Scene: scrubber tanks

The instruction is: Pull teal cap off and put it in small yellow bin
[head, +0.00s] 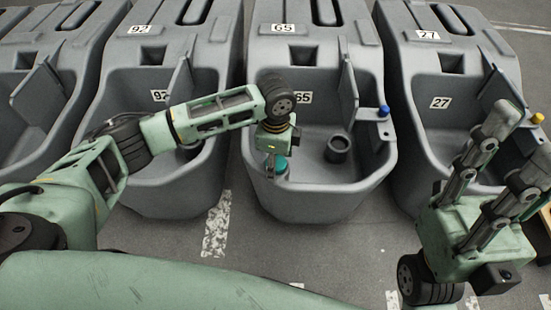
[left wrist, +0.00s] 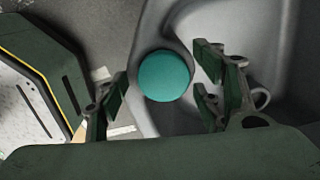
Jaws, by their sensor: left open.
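The round teal cap (head: 281,166) sits at the front rim of the grey tank numbered 65 (head: 315,203). In the left wrist view the teal cap (left wrist: 164,76) shows whole, seen from above. My left gripper (head: 272,165) points down over the cap and partly hides it in the head view. In the left wrist view its fingers (left wrist: 163,94) are apart, one to each side of the cap, with gaps visible. My right gripper (head: 522,140) is raised at the right with its fingers apart and empty. I cannot make out a small yellow bin.
Tank 92 (head: 165,195) stands to the left and tank 27 (head: 420,140) to the right. Tank 65 has a dark round port (head: 338,149) and a blue knob (head: 384,111). A yellow knob (head: 537,118) shows at the right. Grey floor lies in front.

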